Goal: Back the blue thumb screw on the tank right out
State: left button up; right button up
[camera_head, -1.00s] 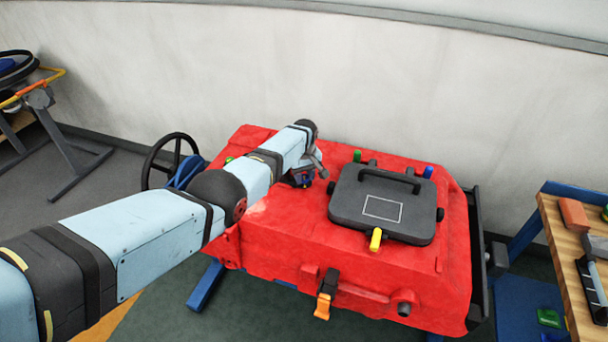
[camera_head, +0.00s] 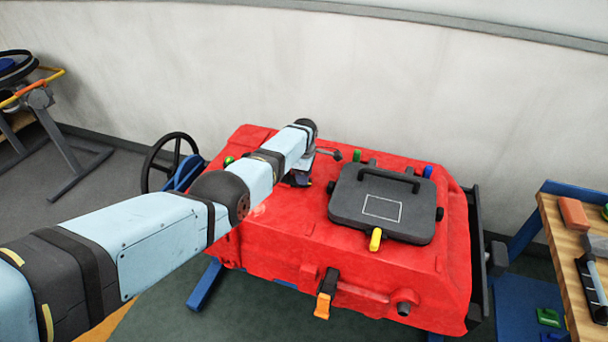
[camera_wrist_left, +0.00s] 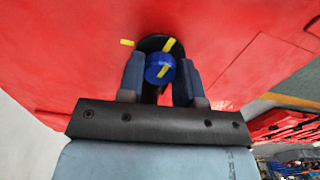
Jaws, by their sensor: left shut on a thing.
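The blue thumb screw (camera_wrist_left: 160,68) sits on a dark round seat on the red tank (camera_wrist_left: 70,70). A yellow stripe crosses the screw and seat, and a separate yellow mark lies to the left on the tank. My left gripper (camera_wrist_left: 160,77) has one finger on each side of the screw head and is shut on it. In the head view my left gripper (camera_head: 300,179) is low over the left part of the tank top (camera_head: 265,225). The arm hides the screw there. My right gripper is not in view.
A dark lid (camera_head: 350,208) with a handle lies to the right of my gripper, with green, blue and yellow pegs around it. A black handwheel (camera_head: 172,160) stands left of the tank. A wooden bench (camera_head: 560,240) with tools is at the right edge.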

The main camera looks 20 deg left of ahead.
pick_arm(q)
jog(key=shift+s+f+n, duration=0.3)
jog(key=shift+f+n, duration=0.1)
jog(key=shift+n, duration=0.7)
jog(key=o, duration=0.9)
jog(key=shift+o, duration=0.2)
jog(key=shift+w+r, duration=0.1)
jog(key=shift+w, duration=0.05)
